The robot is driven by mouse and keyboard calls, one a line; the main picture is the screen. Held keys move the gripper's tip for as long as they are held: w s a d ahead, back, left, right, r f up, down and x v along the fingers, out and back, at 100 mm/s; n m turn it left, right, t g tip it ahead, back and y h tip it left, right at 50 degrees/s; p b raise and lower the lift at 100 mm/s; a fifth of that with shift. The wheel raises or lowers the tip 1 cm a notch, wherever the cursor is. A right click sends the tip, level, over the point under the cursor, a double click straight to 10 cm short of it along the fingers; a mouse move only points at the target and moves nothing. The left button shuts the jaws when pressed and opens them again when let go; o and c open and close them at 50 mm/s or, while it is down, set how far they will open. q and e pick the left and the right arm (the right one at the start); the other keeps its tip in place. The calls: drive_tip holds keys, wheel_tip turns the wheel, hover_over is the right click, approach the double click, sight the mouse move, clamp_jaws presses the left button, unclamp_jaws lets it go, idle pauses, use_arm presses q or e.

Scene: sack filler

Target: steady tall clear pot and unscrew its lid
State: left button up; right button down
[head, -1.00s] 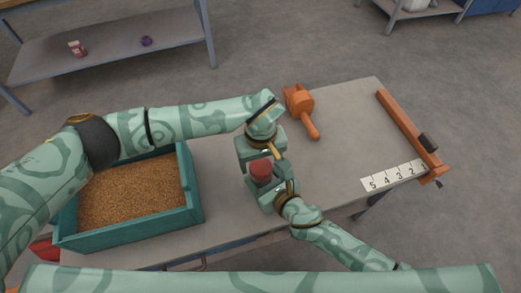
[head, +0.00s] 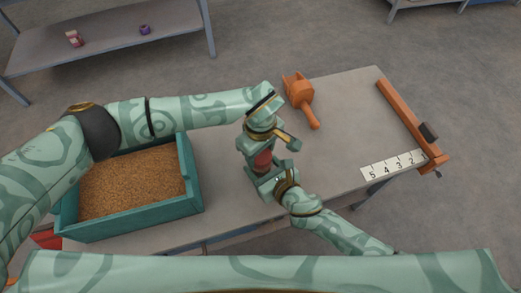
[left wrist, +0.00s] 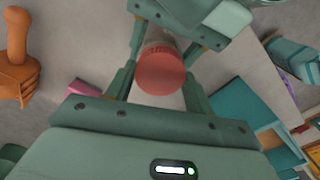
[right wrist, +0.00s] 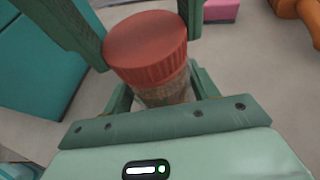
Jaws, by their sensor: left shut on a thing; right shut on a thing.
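The clear pot has a ribbed red lid (head: 263,160), and grainy brownish contents show through its body (right wrist: 165,92) in the right wrist view. My left gripper (head: 262,152) is over the pot, its fingers on either side of the lid. The lid also shows between these fingers in the left wrist view (left wrist: 160,72). My right gripper (head: 266,176) is shut around the pot's body below the lid, from the front right. The grippers hide most of the pot in the head view, and its base is hidden.
A teal tub (head: 130,228) of grain stands left of the pot on the grey table. An orange scoop (head: 300,95) lies behind, to the right. A numbered strip (head: 392,165) and an orange bar (head: 405,118) lie at the right. A pink block (left wrist: 90,88) shows in the wrist views.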

use_arm(q)
drive_tip(key=n, duration=1.8)
drive_tip(key=shift+r+n, duration=0.1)
drive_tip(key=shift+n, duration=0.3)
drive_tip(key=n, duration=0.9)
drive_tip(key=shift+n, duration=0.3)
drive_tip(key=n, duration=0.5)
drive_tip(key=shift+n, duration=0.4)
drive_tip(key=n, duration=0.3)
drive_tip(key=shift+n, duration=0.4)
drive_tip(key=shift+r, duration=0.25)
